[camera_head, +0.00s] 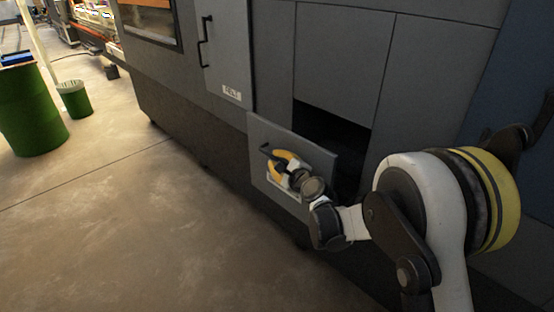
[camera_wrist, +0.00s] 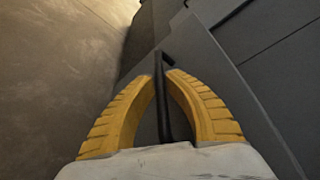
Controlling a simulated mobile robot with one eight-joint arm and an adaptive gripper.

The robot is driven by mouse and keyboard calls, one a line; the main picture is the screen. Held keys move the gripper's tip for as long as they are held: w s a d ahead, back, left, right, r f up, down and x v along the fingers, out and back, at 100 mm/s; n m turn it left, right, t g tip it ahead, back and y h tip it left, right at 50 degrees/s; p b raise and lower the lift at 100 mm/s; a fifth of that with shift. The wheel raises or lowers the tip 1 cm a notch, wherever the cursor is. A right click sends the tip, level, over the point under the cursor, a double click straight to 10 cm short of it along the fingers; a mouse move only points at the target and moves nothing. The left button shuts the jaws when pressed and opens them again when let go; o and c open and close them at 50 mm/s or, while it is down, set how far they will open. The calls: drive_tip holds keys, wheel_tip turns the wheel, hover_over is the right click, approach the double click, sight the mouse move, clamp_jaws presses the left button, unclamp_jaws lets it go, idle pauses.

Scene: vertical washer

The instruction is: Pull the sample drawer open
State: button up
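The sample drawer's grey front panel (camera_head: 318,155) stands out from the grey machine, with a dark opening behind it. A black bar handle (camera_head: 266,151) is on the panel. My gripper (camera_head: 277,160) is at this handle, its yellow fingers partly hidden behind my wrist. In the wrist view, the fingers (camera_wrist: 162,77) close in on both sides of the black handle (camera_wrist: 161,100), which runs between them. They appear shut on it. The drawer's inside is too dark to make out.
A grey door (camera_head: 228,60) with a black handle and a label is above left of the drawer. Open concrete floor (camera_head: 130,220) lies to the left. A large green barrel (camera_head: 30,110) and a smaller green bin (camera_head: 74,100) stand farther left.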

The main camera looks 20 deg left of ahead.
drive_tip(key=shift+o, duration=1.2)
drive_tip(key=v, duration=1.2)
drive_tip(key=shift+r, duration=0.1)
